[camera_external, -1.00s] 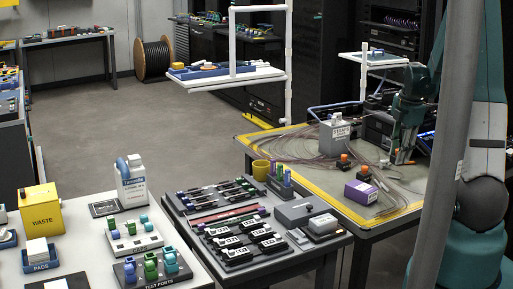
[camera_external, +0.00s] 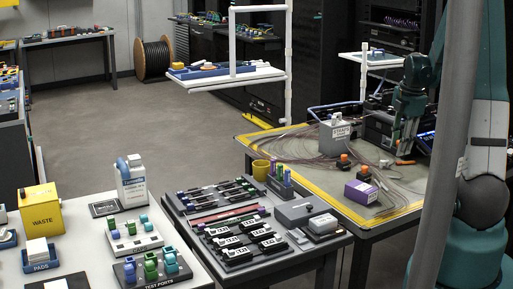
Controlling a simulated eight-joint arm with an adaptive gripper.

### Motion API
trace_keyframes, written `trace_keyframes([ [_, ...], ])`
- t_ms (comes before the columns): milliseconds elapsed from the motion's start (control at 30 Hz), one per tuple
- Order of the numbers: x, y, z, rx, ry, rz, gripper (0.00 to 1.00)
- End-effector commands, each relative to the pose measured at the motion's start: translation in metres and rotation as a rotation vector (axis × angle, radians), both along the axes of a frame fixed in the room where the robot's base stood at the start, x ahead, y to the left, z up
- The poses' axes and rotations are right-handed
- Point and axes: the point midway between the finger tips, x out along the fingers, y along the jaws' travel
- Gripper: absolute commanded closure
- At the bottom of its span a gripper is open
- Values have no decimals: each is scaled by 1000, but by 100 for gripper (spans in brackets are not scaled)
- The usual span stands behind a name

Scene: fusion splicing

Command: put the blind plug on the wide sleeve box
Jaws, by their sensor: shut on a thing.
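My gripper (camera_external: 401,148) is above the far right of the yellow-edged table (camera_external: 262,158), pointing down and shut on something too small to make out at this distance. I cannot confirm from the picture that it is the blind plug. A small orange piece (camera_external: 404,162) lies on the table just under the fingertips. A purple box with a white label (camera_external: 361,193) stands nearer the front of that table; its label is unreadable, so I cannot tell whether it is the wide sleeve box.
A grey box labelled STRAPS (camera_external: 335,138) stands left of my gripper. Thin cables loop over the table. A grey pole (camera_external: 448,170) crosses the view at the right.

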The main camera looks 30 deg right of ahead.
Motion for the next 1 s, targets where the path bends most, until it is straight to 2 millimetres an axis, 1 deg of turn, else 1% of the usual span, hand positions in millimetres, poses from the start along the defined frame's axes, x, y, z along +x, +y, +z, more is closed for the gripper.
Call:
trace_keyframes([
  [167, 0, 6, 2, 0, 0, 2, 87],
  [267, 0, 15, 4, 0, 1, 5, 87],
  [367, -1, 29, 8, 1, 3, 9, 87],
  [467, -2, 48, 14, 1, 5, 16, 87],
  [667, -9, 98, 26, 1, 9, 30, 87],
  [800, -17, 133, 34, 2, 12, 42, 87],
  [900, -23, 156, 39, 2, 14, 48, 87],
  [1000, -29, 175, 43, 2, 16, 52, 87],
])
